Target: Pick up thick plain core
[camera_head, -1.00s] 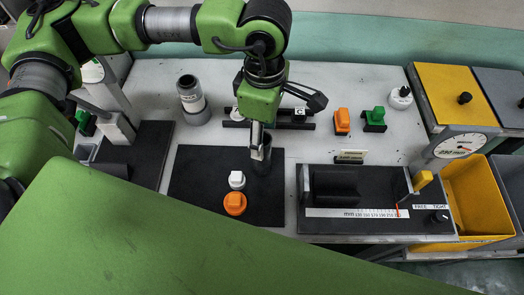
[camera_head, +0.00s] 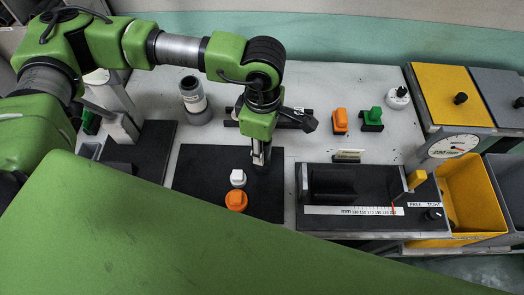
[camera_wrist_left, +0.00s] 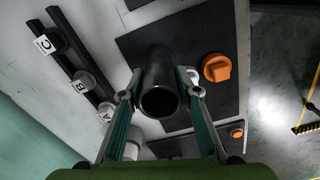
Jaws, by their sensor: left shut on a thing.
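The thick plain core is a dark, hollow tube (camera_wrist_left: 160,92) standing upright on the black mat (camera_head: 208,190). In the left wrist view its open end faces the camera, between the two fingers. My left gripper (camera_head: 262,160) points down at the mat's right part and is shut on the core. The left gripper also shows in the left wrist view (camera_wrist_left: 160,95), one finger on each side of the tube. In the head view the gripper hides much of the core. My right gripper is in neither view.
A white knob (camera_head: 238,178) and an orange knob (camera_head: 236,200) are left of the gripper. The black winder (camera_head: 340,215) with a scale is to the right. A black rack (camera_head: 240,121) stands behind. Yellow and grey bins (camera_head: 470,195) are at the far right.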

